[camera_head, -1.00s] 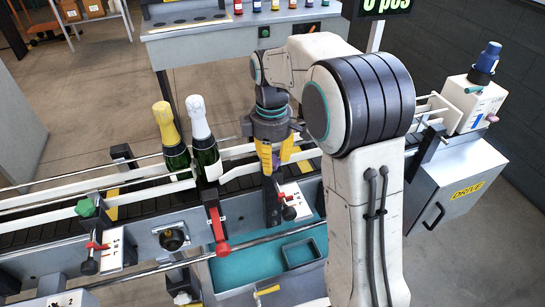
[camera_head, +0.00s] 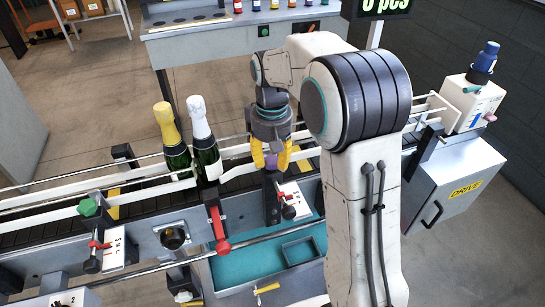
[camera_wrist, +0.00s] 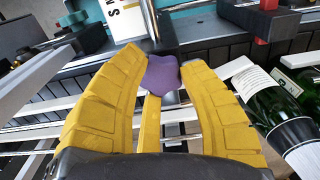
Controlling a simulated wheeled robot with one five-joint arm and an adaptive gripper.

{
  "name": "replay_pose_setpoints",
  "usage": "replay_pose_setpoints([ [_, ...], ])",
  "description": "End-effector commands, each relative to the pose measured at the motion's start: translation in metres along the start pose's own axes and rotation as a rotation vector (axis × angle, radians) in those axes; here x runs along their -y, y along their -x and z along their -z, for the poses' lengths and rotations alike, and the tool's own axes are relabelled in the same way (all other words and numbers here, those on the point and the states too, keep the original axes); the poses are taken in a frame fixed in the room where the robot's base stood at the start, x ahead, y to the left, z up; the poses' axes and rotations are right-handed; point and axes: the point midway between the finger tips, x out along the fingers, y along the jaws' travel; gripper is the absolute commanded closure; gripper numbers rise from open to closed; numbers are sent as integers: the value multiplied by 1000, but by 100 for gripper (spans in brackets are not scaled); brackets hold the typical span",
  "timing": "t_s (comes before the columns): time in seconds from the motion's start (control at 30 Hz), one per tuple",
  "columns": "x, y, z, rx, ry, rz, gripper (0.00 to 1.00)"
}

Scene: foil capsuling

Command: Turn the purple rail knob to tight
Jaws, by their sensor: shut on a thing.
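The purple rail knob (camera_wrist: 161,74) sits between the two yellow fingertips in the wrist view. My gripper (camera_wrist: 162,70) is shut on it, with a finger on each side. In the head view my gripper (camera_head: 271,160) points down over the rail on the near side of the conveyor, and its fingers mostly hide the knob. A white scale plate (camera_head: 292,195) with a small lever lies just below the gripper. The wrist view shows part of a white plate (camera_wrist: 124,18) with dark lettering beyond the knob. The knob's setting cannot be read.
Two bottles, one gold-topped (camera_head: 172,140) and one white-topped (camera_head: 204,140), stand on the conveyor left of my gripper. A red lever (camera_head: 217,228) and a green knob (camera_head: 88,207) are on the near side. A teal tray (camera_head: 245,264) lies below.

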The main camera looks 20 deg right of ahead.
Motion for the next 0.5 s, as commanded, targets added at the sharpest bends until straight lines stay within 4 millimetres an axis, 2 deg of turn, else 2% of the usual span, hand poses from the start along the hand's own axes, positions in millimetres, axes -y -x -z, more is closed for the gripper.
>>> replay_pose_setpoints([
  [0.5, -2, 1, 3, -13, -491, 3, 95],
])
